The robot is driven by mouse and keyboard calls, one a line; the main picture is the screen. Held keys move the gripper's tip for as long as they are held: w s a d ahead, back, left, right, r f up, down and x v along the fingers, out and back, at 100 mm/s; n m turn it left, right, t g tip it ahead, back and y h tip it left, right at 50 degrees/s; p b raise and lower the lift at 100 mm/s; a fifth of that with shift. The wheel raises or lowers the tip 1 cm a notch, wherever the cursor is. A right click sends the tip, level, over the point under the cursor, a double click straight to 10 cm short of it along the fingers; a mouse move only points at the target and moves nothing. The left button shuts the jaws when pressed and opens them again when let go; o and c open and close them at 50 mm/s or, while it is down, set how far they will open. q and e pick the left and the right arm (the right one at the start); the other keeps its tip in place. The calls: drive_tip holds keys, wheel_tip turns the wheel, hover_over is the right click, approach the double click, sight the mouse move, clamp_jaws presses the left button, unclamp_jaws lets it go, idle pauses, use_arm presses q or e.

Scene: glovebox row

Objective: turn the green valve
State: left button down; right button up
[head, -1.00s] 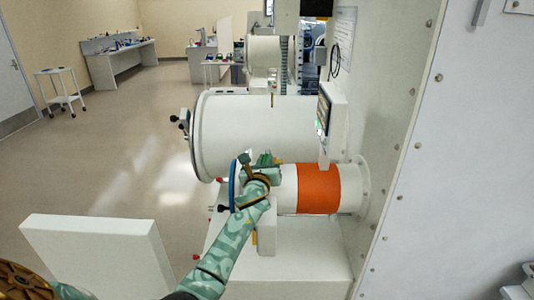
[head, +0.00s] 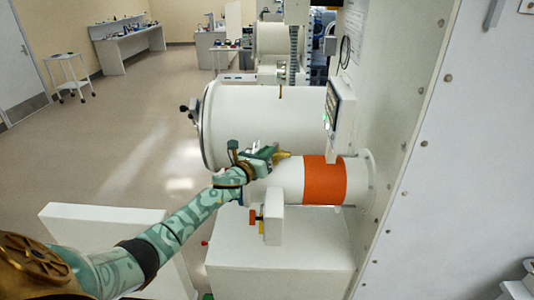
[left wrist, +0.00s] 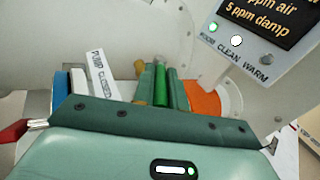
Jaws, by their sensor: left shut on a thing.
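My left gripper (head: 274,155) is at the top of the small white cylinder (head: 289,180) with the orange band. In the left wrist view, its fingers stand on both sides of a bright green bar, which looks like the green valve's handle (left wrist: 160,86). The gripper is shut on it. A white plate reading "PUMP CLOSED" (left wrist: 101,76) lies just left of the fingers. In the head view the gripper hides the valve, so I cannot tell its angle there. My right gripper is in neither view.
A large white chamber (head: 262,125) lies behind the small cylinder. A display panel (head: 338,115) hangs to the right, close to the wall (head: 405,150). A small red and yellow fitting (head: 257,217) sits below the gripper. Open floor (head: 115,150) is at the left.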

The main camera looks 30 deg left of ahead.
use_arm(q)
drive_tip(key=shift+f, duration=0.1)
drive_tip(key=c, duration=1.4)
unclamp_jaws()
drive_tip(key=shift+w, duration=0.1)
drive_tip(key=shift+c, duration=0.2)
drive_tip(key=s+b, duration=0.1)
drive_tip(key=s, duration=1.5)
drive_tip(key=shift+s, duration=0.2)
